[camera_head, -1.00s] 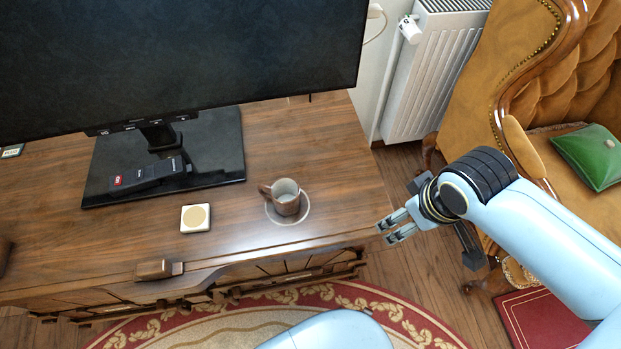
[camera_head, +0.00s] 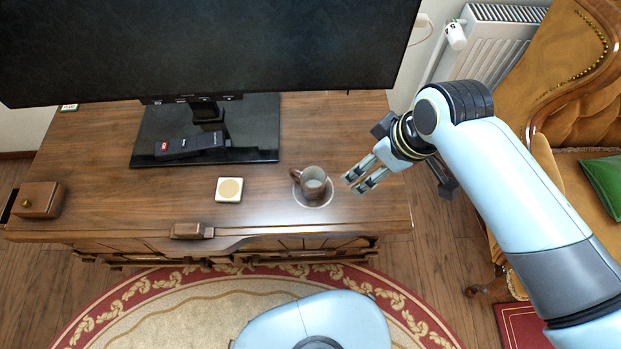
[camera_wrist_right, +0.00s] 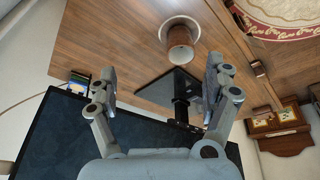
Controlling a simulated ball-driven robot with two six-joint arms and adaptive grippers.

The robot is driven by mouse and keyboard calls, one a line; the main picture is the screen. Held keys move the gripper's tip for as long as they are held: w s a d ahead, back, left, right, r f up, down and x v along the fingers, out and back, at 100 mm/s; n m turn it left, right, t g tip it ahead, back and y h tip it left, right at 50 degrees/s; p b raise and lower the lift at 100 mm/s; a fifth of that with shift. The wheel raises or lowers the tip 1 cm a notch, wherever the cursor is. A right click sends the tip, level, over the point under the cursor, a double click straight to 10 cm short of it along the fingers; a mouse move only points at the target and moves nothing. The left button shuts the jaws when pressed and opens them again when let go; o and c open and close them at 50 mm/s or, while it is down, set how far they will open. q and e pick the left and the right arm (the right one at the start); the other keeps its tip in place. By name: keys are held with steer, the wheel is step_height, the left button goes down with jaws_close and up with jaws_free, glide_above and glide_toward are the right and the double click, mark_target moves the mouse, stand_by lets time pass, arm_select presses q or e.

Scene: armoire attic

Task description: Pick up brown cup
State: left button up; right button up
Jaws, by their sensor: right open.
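The brown cup (camera_head: 313,184) stands upright on a round pale saucer (camera_head: 300,200) near the right front of the wooden cabinet top. Its handle points to the left and back. My right gripper (camera_head: 356,184) is open and empty, just right of the cup and apart from it, above the cabinet top's right side. In the right wrist view the cup (camera_wrist_right: 180,45) shows beyond the open fingers of the right gripper (camera_wrist_right: 165,88). My left gripper is not in view.
A large monitor (camera_head: 210,45) stands behind, with a remote (camera_head: 190,146) on its base. A white square coaster (camera_head: 229,189) lies left of the cup. A small wooden box (camera_head: 38,200) sits at the far left. An armchair (camera_head: 575,110) and radiator (camera_head: 490,45) are at the right.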

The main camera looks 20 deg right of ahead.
steer(key=w+a+f+n, duration=0.1)
steer(key=a+f, duration=0.1)
steer(key=w+a+f+n+y, duration=0.1)
steer(key=w+a+f, duration=0.1)
steer(key=w+a+f+n, duration=0.1)
steer(key=w+a+f, duration=0.1)
steer(key=a+f, duration=0.1)
steer(key=shift+y, duration=0.3)
steer(key=b, duration=0.7)
glide_toward(312, 182)
steer(key=a, duration=0.2)
steer(key=shift+a+f, duration=0.3)
steer(key=shift+f, duration=0.1)
steer(key=b+x, duration=0.2)
steer(key=b, duration=0.1)
steer(key=d+b+x, duration=0.1)
steer(key=b+x, duration=0.1)
steer(key=b, duration=0.1)
steer(key=shift+a+f, duration=0.1)
steer(key=shift+f, duration=0.4)
steer(key=shift+a+f+b, duration=0.1)
steer(key=shift+f+b, duration=0.1)
steer(key=shift+b, duration=0.15)
steer(key=shift+w+r, duration=0.1)
steer(key=c, duration=1.4)
